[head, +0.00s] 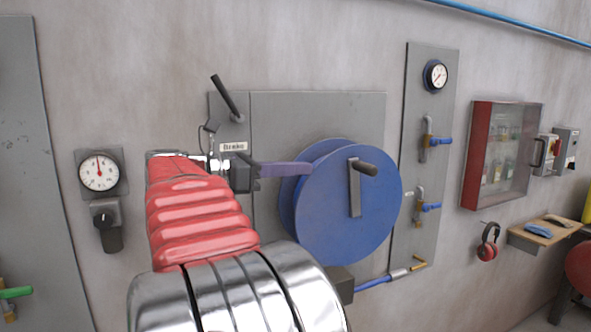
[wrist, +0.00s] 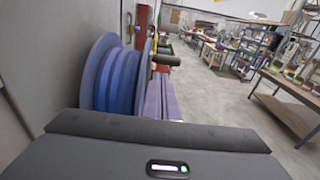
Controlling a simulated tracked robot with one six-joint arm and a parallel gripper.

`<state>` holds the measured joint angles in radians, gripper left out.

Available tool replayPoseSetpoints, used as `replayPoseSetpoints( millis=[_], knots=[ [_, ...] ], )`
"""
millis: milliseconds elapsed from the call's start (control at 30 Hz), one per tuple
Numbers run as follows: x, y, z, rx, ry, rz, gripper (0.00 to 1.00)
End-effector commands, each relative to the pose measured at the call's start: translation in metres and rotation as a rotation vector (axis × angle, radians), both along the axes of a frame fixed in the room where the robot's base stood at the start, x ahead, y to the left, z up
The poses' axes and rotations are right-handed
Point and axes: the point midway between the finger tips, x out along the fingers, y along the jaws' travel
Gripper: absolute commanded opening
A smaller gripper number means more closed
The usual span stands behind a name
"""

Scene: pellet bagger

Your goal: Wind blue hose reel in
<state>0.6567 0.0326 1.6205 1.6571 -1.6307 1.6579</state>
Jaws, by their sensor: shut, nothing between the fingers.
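The blue hose reel (head: 325,220) is mounted on a grey wall plate. A grey crank arm (head: 354,195) stands upright on its face, with a dark handle (head: 367,168) at its top. My gripper (head: 309,168) has shut purple fingers with nothing between them. In the head view their tips overlap the reel's left rim; I cannot tell whether they touch. The handle is to their right. In the wrist view the reel (wrist: 112,78) is left of my fingers (wrist: 161,100), and the handle (wrist: 166,60) shows just beyond their tips. A blue hose (head: 374,282) ends in a brass nozzle (head: 418,264).
A black brake lever (head: 226,97) leans up-left above the "Brake" label (head: 233,146), close to my wrist. A gauge panel (head: 410,160) with blue-handled valves stands right of the reel. In the wrist view, open floor (wrist: 215,100) lies to the right, before benches.

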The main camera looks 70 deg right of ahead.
Motion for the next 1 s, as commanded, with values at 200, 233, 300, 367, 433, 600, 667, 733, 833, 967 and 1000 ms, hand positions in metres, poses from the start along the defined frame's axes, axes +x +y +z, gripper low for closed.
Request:
replayPoseSetpoints(
  millis=[200,233,300,367,433,600,667,733,833,967,1000],
  knots=[
    [-0.021,-0.023,-0.002,-0.001,-0.001,-0.003,0.0],
    [-0.024,-0.026,-0.003,-0.001,-0.001,-0.003,0.0],
    [-0.03,-0.033,-0.003,-0.001,-0.001,-0.003,0.0],
    [-0.036,-0.04,-0.004,0.0,0.0,-0.002,0.0],
    [-0.042,-0.047,-0.005,0.0,0.0,-0.001,0.0],
    [-0.057,-0.065,-0.007,-0.001,0.001,-0.001,0.0],
    [-0.063,-0.071,-0.007,-0.001,0.001,-0.001,0.0],
    [-0.067,-0.076,-0.008,-0.001,0.001,0.0,0.0],
    [-0.073,-0.083,-0.008,-0.001,0.001,0.0,0.0],
    [-0.075,-0.086,-0.009,-0.001,0.001,0.002,0.0],
    [-0.076,-0.087,-0.009,-0.001,0.001,0.002,0.0]
  ],
)
